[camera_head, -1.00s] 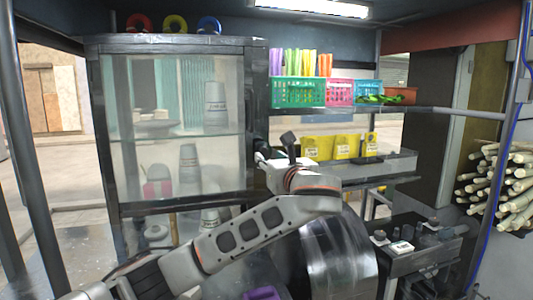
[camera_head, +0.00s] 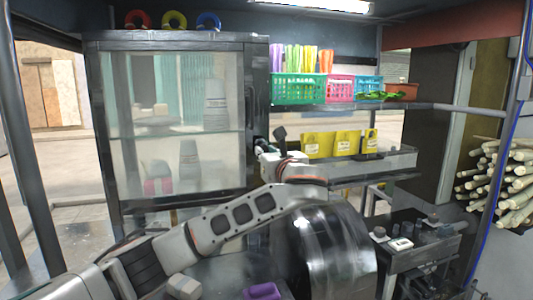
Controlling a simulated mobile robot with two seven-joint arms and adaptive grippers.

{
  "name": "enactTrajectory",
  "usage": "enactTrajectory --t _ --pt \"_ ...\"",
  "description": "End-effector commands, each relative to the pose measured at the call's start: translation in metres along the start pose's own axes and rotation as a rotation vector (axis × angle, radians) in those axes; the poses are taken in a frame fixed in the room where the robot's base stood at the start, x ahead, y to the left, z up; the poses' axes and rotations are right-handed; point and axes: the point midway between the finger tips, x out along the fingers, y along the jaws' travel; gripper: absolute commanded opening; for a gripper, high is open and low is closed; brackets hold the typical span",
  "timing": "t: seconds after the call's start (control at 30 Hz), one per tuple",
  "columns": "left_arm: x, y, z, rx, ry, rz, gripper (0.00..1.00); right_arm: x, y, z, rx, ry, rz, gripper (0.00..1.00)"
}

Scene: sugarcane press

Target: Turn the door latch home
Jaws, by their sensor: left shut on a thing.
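The glass-fronted cabinet (camera_head: 97,130) stands at the left with its dark-framed door (camera_head: 250,110) apparently closed. My left arm reaches up from the lower left, and my left gripper (camera_head: 262,150) is at the right side of the door frame, about halfway up. It is shut on a small dark part there, which looks like the door latch. The fingers and wrist hide most of the latch, so its exact angle cannot be told. My right gripper is not in view.
Yellow packets (camera_head: 318,145) stand on a ledge just right of my left gripper. Above are a green basket (camera_head: 300,90) and a pink basket (camera_head: 341,91). Sugarcane stalks (camera_head: 505,185) are stacked at the right.

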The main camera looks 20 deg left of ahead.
Motion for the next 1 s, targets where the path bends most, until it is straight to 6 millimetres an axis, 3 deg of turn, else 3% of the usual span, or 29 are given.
enactTrajectory --t 0.37,1.0 --pt "-0.001 0.0 -0.002 -0.126 0.004 -0.001 0.0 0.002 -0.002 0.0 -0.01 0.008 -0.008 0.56" --pt "-0.001 0.002 -0.004 -0.708 0.005 0.001 0.0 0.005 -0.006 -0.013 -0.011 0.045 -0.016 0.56"
